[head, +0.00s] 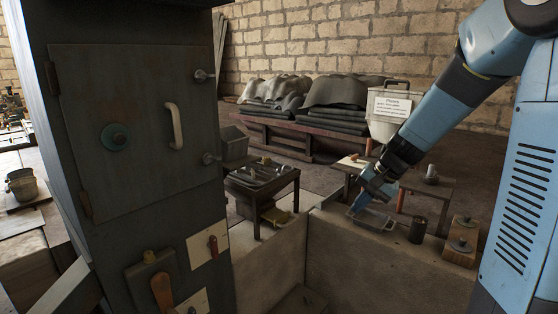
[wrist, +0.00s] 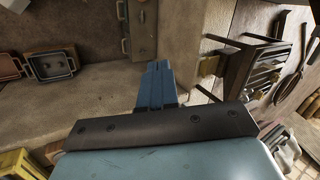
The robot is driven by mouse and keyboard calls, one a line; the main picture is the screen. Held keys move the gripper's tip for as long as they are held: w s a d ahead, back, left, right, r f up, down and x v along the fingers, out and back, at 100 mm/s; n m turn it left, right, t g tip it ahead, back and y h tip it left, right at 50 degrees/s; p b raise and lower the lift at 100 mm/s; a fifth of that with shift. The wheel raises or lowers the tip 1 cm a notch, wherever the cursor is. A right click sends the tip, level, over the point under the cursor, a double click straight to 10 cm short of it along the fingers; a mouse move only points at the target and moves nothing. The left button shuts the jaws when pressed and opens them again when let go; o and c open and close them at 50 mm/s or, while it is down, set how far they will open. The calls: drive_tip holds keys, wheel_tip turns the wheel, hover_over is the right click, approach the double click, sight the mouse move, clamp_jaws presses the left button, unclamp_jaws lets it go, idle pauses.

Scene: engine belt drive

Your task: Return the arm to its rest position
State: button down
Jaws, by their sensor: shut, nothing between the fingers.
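My blue arm reaches down from the upper right in the head view. My gripper (head: 361,204) points downward at the near side of a small grey tray (head: 378,220) on the stone ledge. I cannot tell whether it touches the tray. In the wrist view my gripper (wrist: 157,82) shows its two blue fingers side by side, closed, with nothing between them. The stone ledge (wrist: 100,90) lies beneath them in that view.
A dark cabinet (head: 135,130) with a handle fills the left. A low table (head: 262,180) bearing tools stands in the middle. A dark cup (head: 417,230), a wooden block (head: 461,242) and a labelled white bucket (head: 388,128) are near the arm. Open room lies above the ledge.

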drive_tip(key=s+d+r+n+t+h, duration=0.1)
drive_tip(key=s+r, duration=0.4)
drive_tip(key=s, duration=0.6)
drive_tip(key=s+d+r+n+t+h, duration=0.1)
drive_tip(key=s+r+n+h, duration=0.3)
drive_tip(key=s, duration=0.8)
drive_tip(key=shift+r+t, duration=0.5)
drive_tip(key=shift+r, duration=0.55)
drive_tip(key=c, duration=1.9)
unclamp_jaws()
